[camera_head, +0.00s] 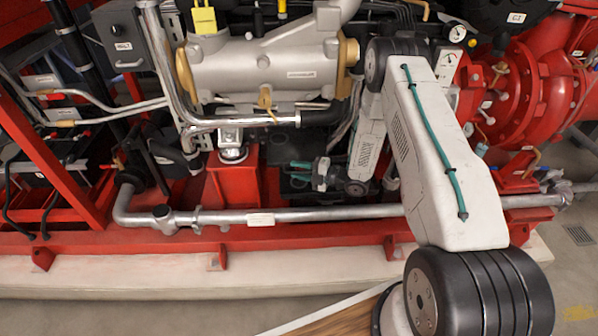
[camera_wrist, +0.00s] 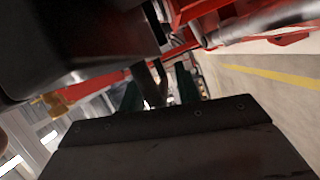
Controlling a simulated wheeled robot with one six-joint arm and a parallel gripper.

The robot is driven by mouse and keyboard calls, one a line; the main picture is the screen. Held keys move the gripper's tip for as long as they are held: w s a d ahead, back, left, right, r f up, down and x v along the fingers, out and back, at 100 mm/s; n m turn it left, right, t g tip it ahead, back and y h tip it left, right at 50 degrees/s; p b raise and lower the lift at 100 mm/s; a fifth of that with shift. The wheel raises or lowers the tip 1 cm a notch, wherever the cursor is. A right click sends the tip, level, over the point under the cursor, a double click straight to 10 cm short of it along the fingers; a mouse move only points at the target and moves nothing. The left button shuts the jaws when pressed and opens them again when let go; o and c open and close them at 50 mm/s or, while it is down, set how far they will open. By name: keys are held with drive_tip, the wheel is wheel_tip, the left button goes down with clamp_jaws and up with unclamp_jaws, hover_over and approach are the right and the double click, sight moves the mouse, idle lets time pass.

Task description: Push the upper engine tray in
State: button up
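My gripper (camera_head: 296,171) is low in the engine bay in the head view, below the silver engine block and to the right of a red support post. Its two green fingers point left and stand apart, with nothing seen between them. The fingers also show apart in the wrist view (camera_wrist: 160,90). A large dark surface (camera_wrist: 70,40) fills the upper left of the wrist view, close to the camera. I cannot tell whether it is the upper engine tray. No tray can be made out clearly in the head view, where the area around the fingers is dark.
The silver engine block (camera_head: 270,65) hangs above my gripper. A silver pipe (camera_head: 330,213) runs across in front of and below it, along the red base frame (camera_head: 130,241). The red post (camera_head: 233,178) stands left of the fingers. Red pump housing (camera_head: 525,95) is at right.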

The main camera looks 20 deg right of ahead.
drive_tip(key=v, duration=0.7)
drive_tip(key=shift+s+d, duration=0.25)
drive_tip(key=shift+d, duration=0.1)
